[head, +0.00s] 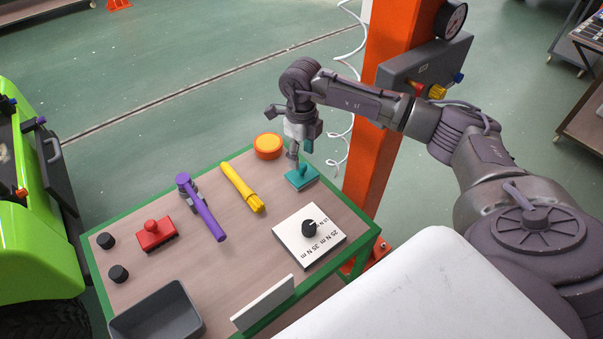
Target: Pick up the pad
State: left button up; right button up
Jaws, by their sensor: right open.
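The pad appears to be the teal block (301,178) with a small upright handle, lying near the table's far right edge. My right gripper (300,151) is open and points down just above the pad, with its fingers close to the handle. I cannot tell whether the fingers touch the handle, and part of it is hidden behind them. My left gripper is not in view.
An orange post (375,150) stands right of the pad.

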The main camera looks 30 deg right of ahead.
aim_at(301, 165)
jog(key=f, duration=0.2)
jog(key=f+p, duration=0.1)
jog(key=shift+s+a+f, duration=0.15)
jog(key=shift+s+f, duration=0.1)
jog(key=shift+f, duration=0.65)
jog(key=shift+c, duration=1)
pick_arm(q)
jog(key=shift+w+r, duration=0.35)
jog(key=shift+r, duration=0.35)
pick_arm(e)
grip_shut()
